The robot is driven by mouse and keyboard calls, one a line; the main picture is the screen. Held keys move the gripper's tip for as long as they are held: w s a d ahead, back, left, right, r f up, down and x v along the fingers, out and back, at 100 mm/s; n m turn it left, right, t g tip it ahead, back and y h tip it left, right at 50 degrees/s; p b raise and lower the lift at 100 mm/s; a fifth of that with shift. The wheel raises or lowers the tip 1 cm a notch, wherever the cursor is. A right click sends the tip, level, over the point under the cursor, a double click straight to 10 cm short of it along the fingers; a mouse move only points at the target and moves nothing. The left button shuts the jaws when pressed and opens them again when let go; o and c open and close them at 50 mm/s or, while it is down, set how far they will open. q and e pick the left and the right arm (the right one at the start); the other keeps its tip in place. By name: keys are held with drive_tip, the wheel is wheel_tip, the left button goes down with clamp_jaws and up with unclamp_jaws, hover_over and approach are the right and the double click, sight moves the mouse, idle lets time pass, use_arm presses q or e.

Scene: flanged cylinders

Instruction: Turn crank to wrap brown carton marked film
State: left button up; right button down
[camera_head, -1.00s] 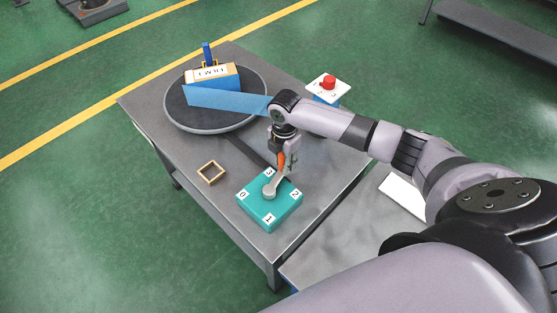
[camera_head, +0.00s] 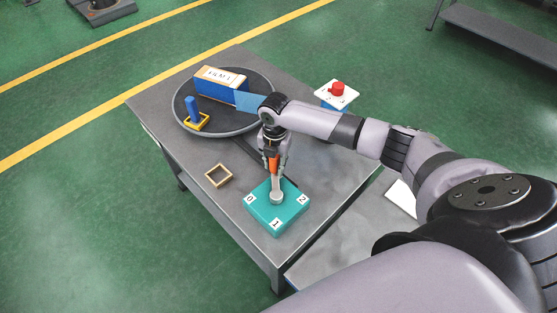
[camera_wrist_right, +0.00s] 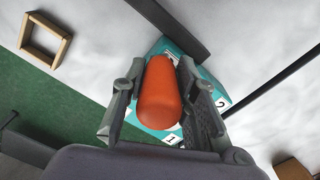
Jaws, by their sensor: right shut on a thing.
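The brown carton marked FILM (camera_head: 222,82) lies on the round dark turntable (camera_head: 258,82), its near side covered in blue. A blue film strip (camera_head: 248,101) runs from its right end to behind my right wrist. The teal crank box (camera_head: 264,212) shows 0, 1 and 2 on top; the 3 is hidden. The grey crank arm (camera_head: 277,187) points toward the far corner. My right gripper (camera_head: 273,160) is shut on the crank's orange handle (camera_wrist_right: 160,92), with a finger on each side in the wrist view. My left gripper is not in view.
A blue post in a yellow square base (camera_head: 194,112) stands on the turntable's near left. A small open wooden frame (camera_head: 218,176) lies left of the crank box. A red button on a white-topped box (camera_head: 337,92) stands beyond the table's right side.

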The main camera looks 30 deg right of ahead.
drive_tip(key=shift+s+d, duration=0.1)
drive_tip(key=shift+d, duration=0.25)
drive_tip(key=c, duration=1.2)
unclamp_jaws()
drive_tip(key=shift+s+d, duration=0.2)
drive_tip(key=shift+c, duration=0.2)
drive_tip(key=shift+a, duration=0.15)
drive_tip(key=shift+w, duration=0.1)
drive_tip(key=shift+a+r, duration=0.1)
wheel_tip(320, 180, up, 12)
drive_tip(key=shift+f, duration=0.15)
drive_tip(key=shift+c, duration=0.4)
